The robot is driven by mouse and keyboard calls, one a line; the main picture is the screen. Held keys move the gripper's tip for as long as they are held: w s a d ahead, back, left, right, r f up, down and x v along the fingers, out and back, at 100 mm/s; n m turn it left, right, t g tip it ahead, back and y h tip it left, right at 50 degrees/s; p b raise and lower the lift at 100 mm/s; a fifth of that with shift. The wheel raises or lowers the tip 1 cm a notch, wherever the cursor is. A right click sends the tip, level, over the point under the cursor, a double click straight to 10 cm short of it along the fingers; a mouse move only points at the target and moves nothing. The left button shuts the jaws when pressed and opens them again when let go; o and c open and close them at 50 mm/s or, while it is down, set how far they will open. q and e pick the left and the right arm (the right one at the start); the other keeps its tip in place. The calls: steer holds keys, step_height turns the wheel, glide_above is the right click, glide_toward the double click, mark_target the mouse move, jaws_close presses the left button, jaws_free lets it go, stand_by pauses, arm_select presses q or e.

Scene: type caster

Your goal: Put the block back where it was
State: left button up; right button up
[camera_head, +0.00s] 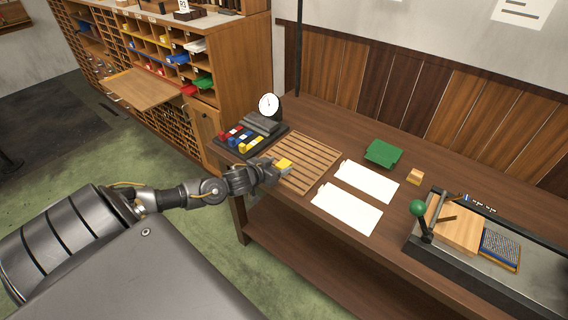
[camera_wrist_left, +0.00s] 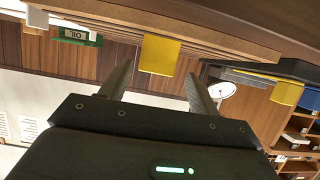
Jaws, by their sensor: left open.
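A yellow block (camera_head: 284,164) sits at the near left part of the slatted wooden rack (camera_head: 312,158) on the bench. My left gripper (camera_head: 268,170) is right beside it, reaching in from the left. In the left wrist view, which looks upside down, the yellow block (camera_wrist_left: 160,55) shows between the two spread fingertips (camera_wrist_left: 160,72), with gaps on both sides. I cannot tell how deep it is between them. The gripper is open. My right gripper is not in view.
A dark tray (camera_head: 222,145) with red, blue and yellow blocks and a dial (camera_head: 268,105) stand behind my left gripper.

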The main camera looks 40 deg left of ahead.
mark_target(282, 164)
arm_select(q)
steer(key=x, duration=0.1)
steer(key=p+x, duration=0.1)
steer(key=x, duration=0.3)
steer(key=shift+d+f, duration=0.1)
steer(key=shift+d, duration=0.25)
steer(key=c, duration=1.1)
steer(key=shift+c, duration=0.2)
